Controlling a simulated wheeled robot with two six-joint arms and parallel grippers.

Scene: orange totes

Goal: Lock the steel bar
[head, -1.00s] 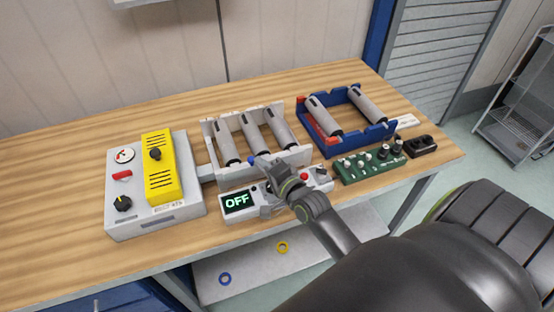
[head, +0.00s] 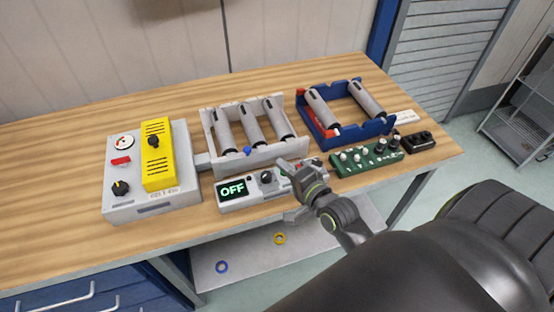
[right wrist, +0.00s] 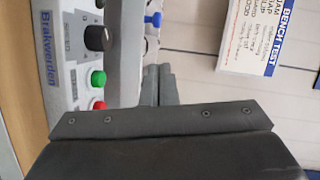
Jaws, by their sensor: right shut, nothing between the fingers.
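A light grey frame (head: 207,132) holds several grey metal cylinders (head: 250,123) side by side. A blue knob (head: 246,151) is at its front wall; it also shows in the right wrist view (right wrist: 153,19). A short grey bar (head: 203,160) reaches from the frame towards the grey box on the left; I cannot tell if this is the steel bar. My right gripper (head: 290,170) is over the right part of the control unit, right of the blue knob and apart from it. Its fingers (right wrist: 158,85) are together and empty in the right wrist view. My left gripper is not in view.
The control unit (head: 255,199) reads OFF and has a black dial and buttons. A grey box (head: 120,204) with a yellow cover (head: 158,174) is left. A blue cradle (head: 350,137), green panel (head: 366,158) and black box (head: 418,142) are right. The far left bench is clear.

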